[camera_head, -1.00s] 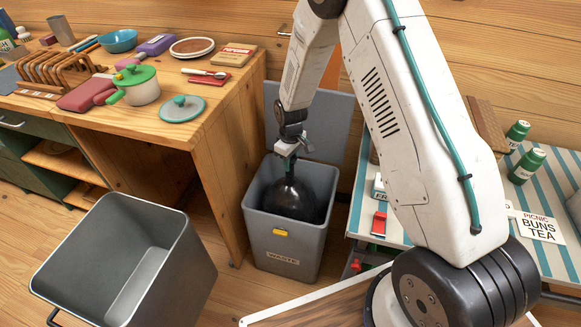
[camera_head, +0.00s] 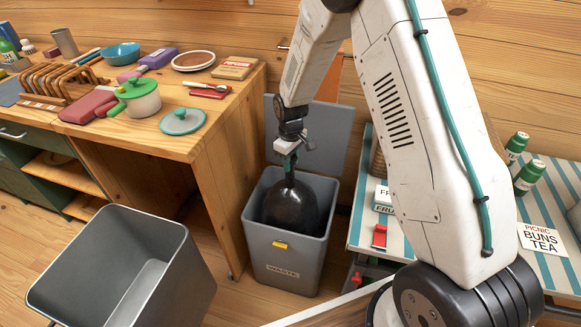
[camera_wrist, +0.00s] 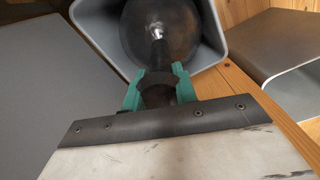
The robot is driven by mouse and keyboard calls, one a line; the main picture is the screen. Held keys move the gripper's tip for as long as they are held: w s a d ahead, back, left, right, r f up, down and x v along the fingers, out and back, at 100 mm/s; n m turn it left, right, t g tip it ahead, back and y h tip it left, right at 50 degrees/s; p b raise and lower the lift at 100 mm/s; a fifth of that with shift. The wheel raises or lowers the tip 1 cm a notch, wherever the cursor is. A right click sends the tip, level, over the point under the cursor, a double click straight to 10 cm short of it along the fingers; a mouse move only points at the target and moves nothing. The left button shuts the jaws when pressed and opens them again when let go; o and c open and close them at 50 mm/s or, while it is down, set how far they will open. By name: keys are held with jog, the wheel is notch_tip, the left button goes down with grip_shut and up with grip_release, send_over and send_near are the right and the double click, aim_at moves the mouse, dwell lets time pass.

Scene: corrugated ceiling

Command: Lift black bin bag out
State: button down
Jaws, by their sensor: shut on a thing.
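The black bin bag (camera_head: 292,204) is a round, shiny bag gathered into a narrow neck at its top. It sits partly inside the grey waste bin (camera_head: 284,268), with its upper part at and above the rim. My gripper (camera_head: 291,168) is shut on the bag's neck, directly above the bin. In the wrist view the green fingers (camera_wrist: 157,88) close around the dark neck, and the bag (camera_wrist: 155,35) lies beyond them within the bin's rim (camera_wrist: 95,22). The bag's lower part is hidden by the bin's front wall.
An empty grey open container (camera_head: 130,270) stands on the floor at the front left. A wooden counter (camera_head: 215,140) with a pot and other kitchen things stands close left of the bin. A striped table (camera_head: 360,230) is to the right. The bin's open lid (camera_head: 330,130) stands behind it.

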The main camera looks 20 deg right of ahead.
jog(key=shift+r, duration=4.8)
notch_tip(320, 180, up, 14)
jog(key=shift+w, duration=0.1)
